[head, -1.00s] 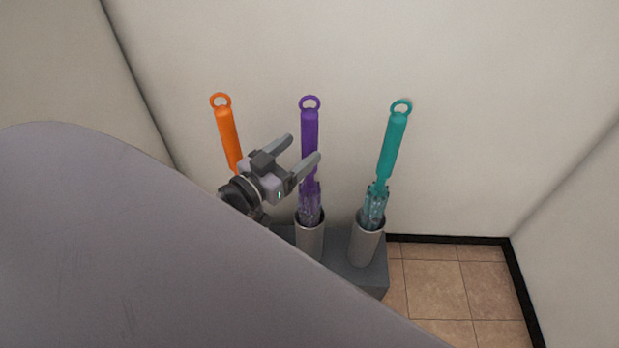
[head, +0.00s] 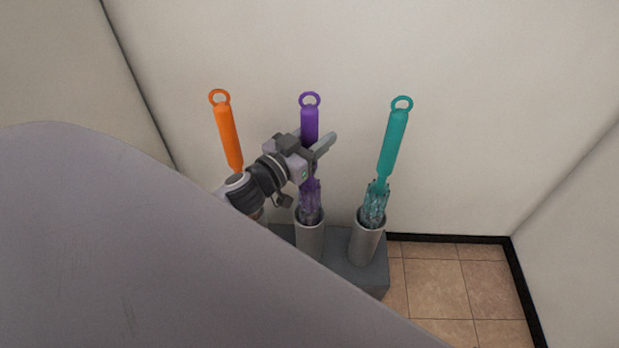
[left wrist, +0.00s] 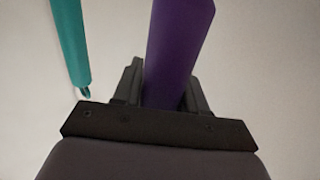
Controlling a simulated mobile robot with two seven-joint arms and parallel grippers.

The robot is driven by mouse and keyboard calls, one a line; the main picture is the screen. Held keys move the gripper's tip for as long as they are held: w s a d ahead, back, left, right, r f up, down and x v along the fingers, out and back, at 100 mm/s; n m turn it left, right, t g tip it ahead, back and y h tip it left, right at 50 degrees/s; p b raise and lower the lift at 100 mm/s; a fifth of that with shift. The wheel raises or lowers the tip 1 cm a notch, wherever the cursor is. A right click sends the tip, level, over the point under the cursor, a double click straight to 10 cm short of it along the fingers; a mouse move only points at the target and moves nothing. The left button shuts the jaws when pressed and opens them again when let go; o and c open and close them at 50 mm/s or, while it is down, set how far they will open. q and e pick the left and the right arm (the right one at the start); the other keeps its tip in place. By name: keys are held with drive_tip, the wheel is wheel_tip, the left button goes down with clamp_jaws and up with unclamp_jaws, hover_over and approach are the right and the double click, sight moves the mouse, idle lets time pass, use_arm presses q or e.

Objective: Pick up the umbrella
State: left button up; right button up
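The purple umbrella (head: 309,120) stands upright in the middle metal tube, its handle with a ring at the top and clear material at its lower part. My left gripper (head: 312,143) is at the purple handle, one finger in front of it and one largely hidden behind. In the left wrist view the purple handle (left wrist: 172,60) runs between the two dark fingers, which look close against its sides, so the gripper (left wrist: 165,88) appears shut on it. My right gripper is not in view.
An orange umbrella (head: 229,138) stands to the left and a teal umbrella (head: 393,142) to the right. Grey tubes (head: 366,244) stand on a dark base (head: 358,276). The wall is close behind. Tiled floor (head: 435,285) is clear at right.

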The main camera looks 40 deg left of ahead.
use_arm(q)
clamp_jaws()
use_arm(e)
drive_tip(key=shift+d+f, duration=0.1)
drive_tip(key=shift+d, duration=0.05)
use_arm(q)
drive_tip(key=shift+r, duration=0.15)
drive_tip(key=shift+r+p, duration=0.4)
drive_tip(key=shift+r, duration=0.2)
wheel_tip(320, 180, up, 9)
drive_tip(key=p, duration=0.4)
drive_tip(key=shift+r+p, duration=0.15)
drive_tip(key=shift+p, duration=0.15)
wheel_tip(320, 180, up, 17)
drive_tip(key=p, duration=1.1)
hover_over(308, 98)
drive_tip(key=w, duration=0.2)
drive_tip(key=shift+w, duration=0.2)
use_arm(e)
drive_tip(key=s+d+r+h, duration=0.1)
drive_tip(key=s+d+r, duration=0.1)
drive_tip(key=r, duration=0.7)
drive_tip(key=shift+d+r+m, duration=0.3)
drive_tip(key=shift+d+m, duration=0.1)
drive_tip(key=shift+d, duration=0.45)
